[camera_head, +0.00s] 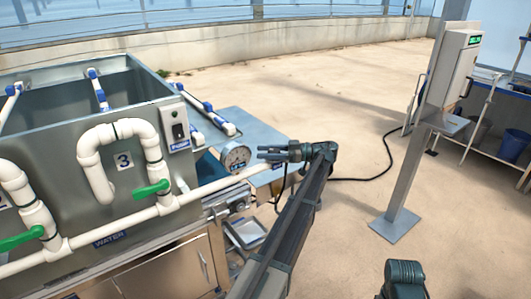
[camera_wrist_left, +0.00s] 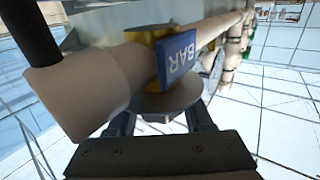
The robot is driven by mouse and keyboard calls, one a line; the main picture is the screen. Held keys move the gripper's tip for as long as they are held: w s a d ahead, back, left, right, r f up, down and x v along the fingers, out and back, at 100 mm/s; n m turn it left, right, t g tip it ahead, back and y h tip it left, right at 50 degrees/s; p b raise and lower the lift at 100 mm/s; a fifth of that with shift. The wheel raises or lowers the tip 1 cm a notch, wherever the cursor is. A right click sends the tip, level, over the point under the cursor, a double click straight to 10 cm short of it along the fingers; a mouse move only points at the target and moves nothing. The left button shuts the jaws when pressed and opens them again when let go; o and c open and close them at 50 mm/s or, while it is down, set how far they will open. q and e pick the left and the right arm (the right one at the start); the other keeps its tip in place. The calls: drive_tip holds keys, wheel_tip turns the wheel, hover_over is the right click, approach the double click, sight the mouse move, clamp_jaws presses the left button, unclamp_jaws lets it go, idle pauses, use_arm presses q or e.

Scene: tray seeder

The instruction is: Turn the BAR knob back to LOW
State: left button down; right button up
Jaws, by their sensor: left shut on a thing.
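The BAR knob (camera_wrist_left: 172,101), a grey round disc below a white pipe, sits between the fingers of my left gripper (camera_wrist_left: 160,120) in the left wrist view. The fingers are shut on it. A blue BAR plate (camera_wrist_left: 178,60) stands beside it, in front of a yellowish fitting. In the head view my left gripper (camera_head: 264,153) points left at the round white pressure gauge (camera_head: 235,155) near the pipe's end; I cannot make out the knob there. No LOW mark or needle reading is legible.
A grey tank (camera_head: 80,127) with white pipes and green-handled valves (camera_head: 151,189) stands left. A metal post (camera_head: 408,165) with a control box (camera_head: 462,75) stands right. The floor between is mostly clear, with a black cable.

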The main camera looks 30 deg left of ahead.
idle(0.3)
use_arm(q)
drive_tip(key=shift+c, duration=1.5)
unclamp_jaws()
